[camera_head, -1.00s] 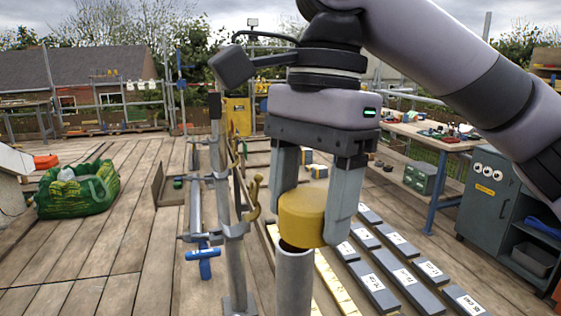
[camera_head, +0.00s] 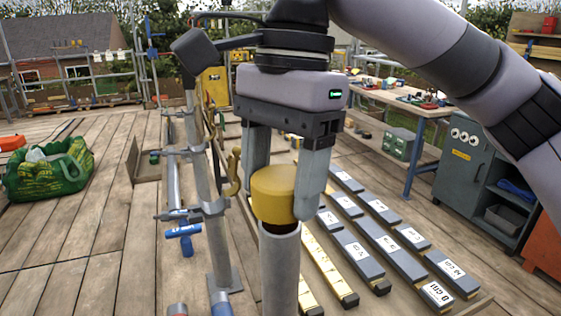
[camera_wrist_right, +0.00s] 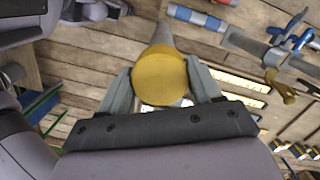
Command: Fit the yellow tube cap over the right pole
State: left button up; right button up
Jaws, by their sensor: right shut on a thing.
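The yellow tube cap (camera_head: 273,194) is held between the fingers of my right gripper (camera_head: 284,195), which is shut on it. The cap is directly above the open top of a grey pole (camera_head: 280,268) in the head view. A dark band shows between cap and pole rim, so I cannot tell whether they touch. In the right wrist view the cap (camera_wrist_right: 160,74) sits between both fingertips and covers the pole's top; part of the grey pole (camera_wrist_right: 161,36) shows beyond it. My left gripper is not in view.
A second grey pole (camera_head: 217,250) with clamps stands to the left. Labelled dark tiles (camera_head: 383,238) lie in rows at the right. A green bag (camera_head: 50,168) lies at far left. A grey cabinet (camera_head: 462,178) stands at right. Wooden decking at left is mostly clear.

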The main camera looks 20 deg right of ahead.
aim_at(280, 218)
jog(key=shift+f+b, duration=0.4)
jog(key=shift+f, duration=2.05)
jog(key=o, duration=1.1)
